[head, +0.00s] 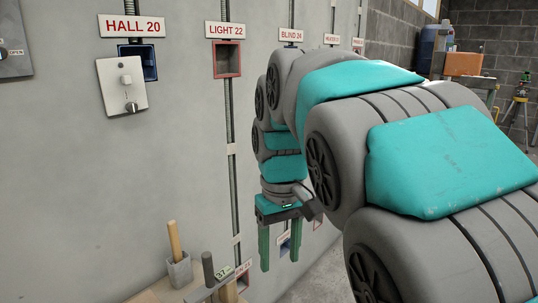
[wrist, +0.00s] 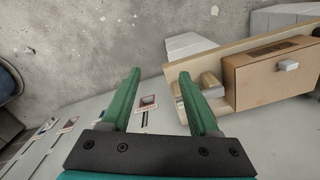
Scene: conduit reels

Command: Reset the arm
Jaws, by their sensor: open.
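My gripper (head: 279,246) hangs from my grey and teal arm near the wall in the head view, fingers pointing down. Its two green fingers are apart with nothing between them. In the wrist view the gripper (wrist: 160,100) is also open and empty, above the floor and beside a wooden bench. My arm fills the right half of the head view and hides part of the wall and the room behind it.
A grey wall (head: 180,130) carries labelled boxes, including a red LIGHT 22 box (head: 227,61) and a switch plate (head: 123,85) hanging below HALL 20. A wooden bench (wrist: 240,52) holds a wooden box (wrist: 270,75). Concrete floor (wrist: 90,40) is clear beside it.

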